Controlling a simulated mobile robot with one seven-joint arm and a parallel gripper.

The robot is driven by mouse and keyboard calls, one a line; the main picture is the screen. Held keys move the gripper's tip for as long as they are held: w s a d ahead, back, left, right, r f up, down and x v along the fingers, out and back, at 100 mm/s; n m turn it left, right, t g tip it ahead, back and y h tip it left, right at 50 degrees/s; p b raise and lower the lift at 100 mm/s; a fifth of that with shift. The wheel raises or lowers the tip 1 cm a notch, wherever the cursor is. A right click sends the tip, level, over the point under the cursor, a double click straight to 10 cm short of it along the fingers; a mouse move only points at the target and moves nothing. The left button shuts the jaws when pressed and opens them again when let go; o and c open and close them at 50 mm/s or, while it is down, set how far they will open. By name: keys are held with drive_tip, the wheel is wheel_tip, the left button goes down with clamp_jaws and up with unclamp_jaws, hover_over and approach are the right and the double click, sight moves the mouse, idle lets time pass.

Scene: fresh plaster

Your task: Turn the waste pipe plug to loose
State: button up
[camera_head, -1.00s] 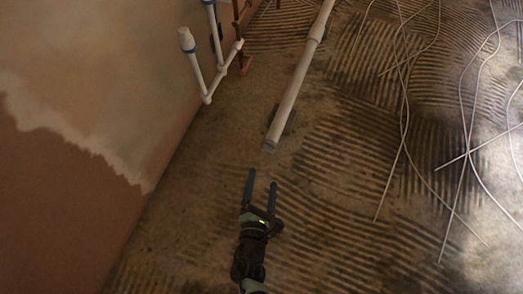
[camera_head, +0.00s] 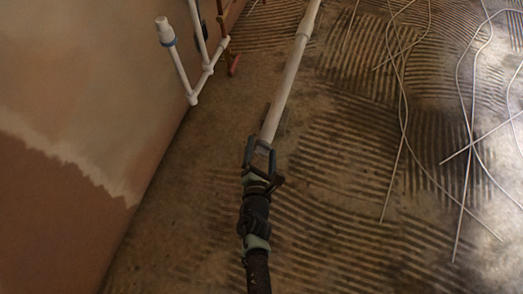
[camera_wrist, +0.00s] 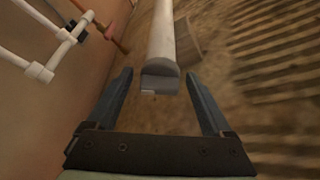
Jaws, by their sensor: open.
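The waste pipe (camera_head: 288,85) is a long pale pipe lying low over the floor, its near end pointing toward me. The grey plug (camera_wrist: 160,79) caps that near end and has a small light mark at its lower edge. My gripper (camera_head: 261,145) is open at the pipe's near end. In the wrist view, the plug appears between the two fingertips, with a gap on each side. I cannot tell how far the fingers reach along it. In the head view, the gripper mostly hides the plug.
White upright pipes (camera_head: 178,65) with a joint stand along the plaster wall (camera_head: 70,130) on the left, near a copper-coloured pipe (camera_head: 224,45). Several thin pale cables (camera_head: 402,100) lie loose on the right. The ridged floor (camera_head: 330,230) around my arm is clear.

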drive_tip(key=c, duration=1.3)
drive_tip(key=shift+r, duration=0.1)
drive_tip(key=shift+r+n+g+h+p, duration=0.2)
drive_tip(key=shift+n+g+h+p, duration=0.3)
drive_tip(key=shift+p, duration=0.75)
drive_tip(key=n+h+p, duration=0.1)
drive_tip(key=n+p, duration=0.1)
drive_tip(key=p, duration=0.1)
drive_tip(key=n+h, duration=0.1)
drive_tip(key=n+p, duration=0.1)
drive_tip(key=shift+a+f+n+g+h, duration=0.1)
drive_tip(key=shift+f+n+g+h, duration=0.1)
drive_tip(key=shift+n+g+h, duration=0.2)
drive_tip(key=shift+f+n+h, duration=0.1)
drive_tip(key=shift+n+h, duration=0.9)
drive_tip(key=shift+n, duration=0.6)
